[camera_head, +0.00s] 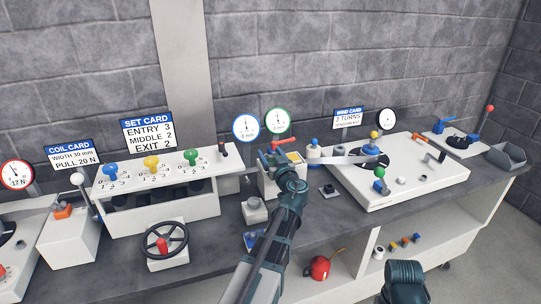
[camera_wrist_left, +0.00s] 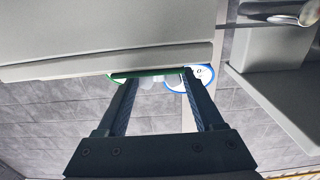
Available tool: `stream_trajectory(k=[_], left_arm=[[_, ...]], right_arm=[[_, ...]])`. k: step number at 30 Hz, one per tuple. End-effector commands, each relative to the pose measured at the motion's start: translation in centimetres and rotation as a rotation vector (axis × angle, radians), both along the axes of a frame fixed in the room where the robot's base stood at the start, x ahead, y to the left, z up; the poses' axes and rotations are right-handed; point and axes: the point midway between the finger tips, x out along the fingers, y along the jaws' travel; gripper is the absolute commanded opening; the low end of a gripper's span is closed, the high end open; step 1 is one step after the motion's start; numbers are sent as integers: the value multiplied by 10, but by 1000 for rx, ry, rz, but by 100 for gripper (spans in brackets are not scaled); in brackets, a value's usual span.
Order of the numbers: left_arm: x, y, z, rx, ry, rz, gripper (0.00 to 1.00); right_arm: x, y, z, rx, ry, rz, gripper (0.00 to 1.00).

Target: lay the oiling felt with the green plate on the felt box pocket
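My left gripper (camera_head: 291,184) reaches in over the small machine with the red handle in the head view. The felt itself and the felt box pocket cannot be made out clearly; my wrist covers part of that spot.
The red-handled machine (camera_head: 283,142) stands under the blue-ringed gauge (camera_head: 246,128) and green-ringed gauge (camera_head: 278,121). The white turntable unit (camera_head: 430,180) is to the right, the knobbed white rack (camera_head: 210,205) to the left. A red can (camera_head: 320,267) sits on the lower shelf.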

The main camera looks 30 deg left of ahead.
Motion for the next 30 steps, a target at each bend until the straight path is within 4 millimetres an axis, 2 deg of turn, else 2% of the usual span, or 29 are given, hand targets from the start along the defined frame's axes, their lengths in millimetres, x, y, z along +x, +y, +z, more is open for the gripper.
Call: stream_trajectory(k=[1,3,14,30], left_arm=[[0,0,0,0,0,0,80],[0,0,0,0,0,0,92],[0,0,5,0,0,0,92],[-66,-75,3,0,0,-3,92]], right_arm=[[0,0,0,0,0,0,0],[0,0,0,0,0,0,0],[0,0,5,0,0,0,0],[0,0,3,0,0,0,0]])
